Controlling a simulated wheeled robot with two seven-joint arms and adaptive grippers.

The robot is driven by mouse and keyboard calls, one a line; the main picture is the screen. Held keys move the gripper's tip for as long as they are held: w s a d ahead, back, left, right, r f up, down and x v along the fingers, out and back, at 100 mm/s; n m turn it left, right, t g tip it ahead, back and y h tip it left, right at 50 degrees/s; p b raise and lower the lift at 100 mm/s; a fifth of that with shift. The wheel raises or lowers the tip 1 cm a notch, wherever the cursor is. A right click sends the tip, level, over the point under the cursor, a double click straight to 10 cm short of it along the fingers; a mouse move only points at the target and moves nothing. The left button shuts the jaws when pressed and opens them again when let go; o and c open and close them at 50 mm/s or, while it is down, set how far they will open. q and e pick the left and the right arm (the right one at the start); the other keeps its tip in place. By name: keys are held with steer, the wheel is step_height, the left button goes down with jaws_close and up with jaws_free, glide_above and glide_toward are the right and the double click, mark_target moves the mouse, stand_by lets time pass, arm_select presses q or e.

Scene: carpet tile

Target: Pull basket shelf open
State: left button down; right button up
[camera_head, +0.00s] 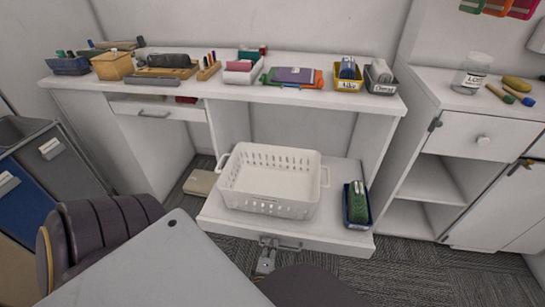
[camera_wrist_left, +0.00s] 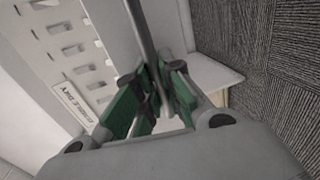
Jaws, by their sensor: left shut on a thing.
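The basket shelf (camera_head: 335,227) is a white pull-out board low under the counter, standing out in front of the cabinet. A white slotted basket (camera_head: 269,205) with side handles sits on it, and it also shows in the wrist view (camera_wrist_left: 72,68). A metal bar handle (camera_head: 290,246) is on the shelf's front face. My left gripper (camera_head: 267,257) is at this handle in the head view. In the left wrist view its green-padded fingers (camera_wrist_left: 158,92) are shut on the bar handle (camera_wrist_left: 141,30). The exact finger contact is partly hidden. My right gripper is not in view.
A dark blue bin with a green item (camera_head: 356,205) stands on the shelf, right of the basket. The white counter (camera_head: 215,88) above holds small bins and stationery. A cabinet (camera_head: 430,180) stands at right. Grey carpet (camera_head: 410,270) in front right is clear.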

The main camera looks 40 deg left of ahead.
arm_select(q)
steer(key=shift+s+d, duration=0.1)
steer(key=shift+s, duration=0.1)
steer(key=c, duration=1.5)
jaws_free()
steer(key=shift+c, duration=0.2)
steer(key=shift+s, duration=0.1)
